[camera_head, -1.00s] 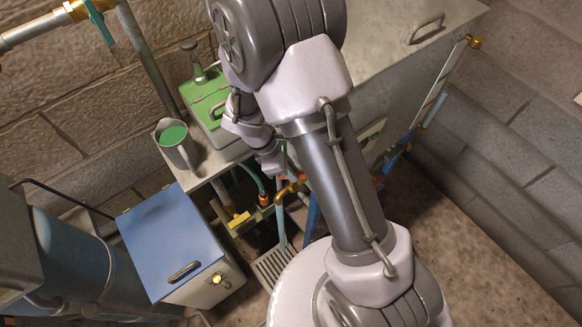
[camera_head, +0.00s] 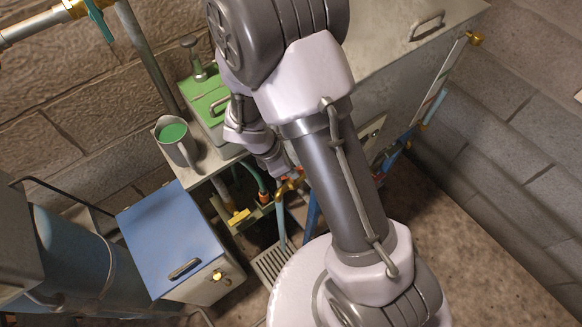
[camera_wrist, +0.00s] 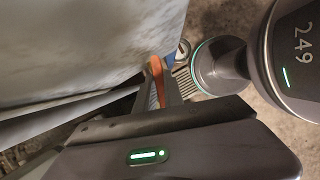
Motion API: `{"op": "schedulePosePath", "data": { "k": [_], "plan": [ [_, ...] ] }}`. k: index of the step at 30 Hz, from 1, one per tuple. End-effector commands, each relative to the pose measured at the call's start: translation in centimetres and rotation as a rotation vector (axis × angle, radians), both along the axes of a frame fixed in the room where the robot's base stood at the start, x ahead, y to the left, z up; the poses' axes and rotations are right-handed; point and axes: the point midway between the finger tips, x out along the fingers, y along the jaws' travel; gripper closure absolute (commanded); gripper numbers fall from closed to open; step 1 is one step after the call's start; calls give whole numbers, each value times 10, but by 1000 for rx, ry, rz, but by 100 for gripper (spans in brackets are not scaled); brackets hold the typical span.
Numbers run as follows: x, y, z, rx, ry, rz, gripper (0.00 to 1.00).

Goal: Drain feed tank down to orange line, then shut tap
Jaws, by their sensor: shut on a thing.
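The feed tank (camera_head: 385,70) is the large grey metal box at the upper right of the head view; the wrist view shows its wall (camera_wrist: 75,45). The small marks are hard to read. The brass tap (camera_head: 291,184) sits below the tank's front. A pale blue column (camera_head: 281,224), apparently liquid, drops from it to the floor grate. My gripper (camera_wrist: 160,88) is shut on the tap's orange lever (camera_wrist: 157,72). In the head view my arm partly hides the tap.
A grey jug (camera_head: 176,146) of green liquid stands beside a green-topped box (camera_head: 211,103). A blue-lidded box (camera_head: 172,240) stands at lower left. The drain grate (camera_head: 270,266) lies under the tap. Pipes and a green hose crowd the tap area.

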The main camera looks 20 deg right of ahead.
Motion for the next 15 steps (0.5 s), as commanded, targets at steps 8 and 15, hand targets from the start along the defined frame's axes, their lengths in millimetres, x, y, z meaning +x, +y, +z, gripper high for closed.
{"op": "schedulePosePath", "data": {
  "k": [8, 15],
  "plan": [
    [0, 0, 0, 0, 0, -1, 66],
    [0, 0, 2, 0, 0, -1, 66]
  ]
}}
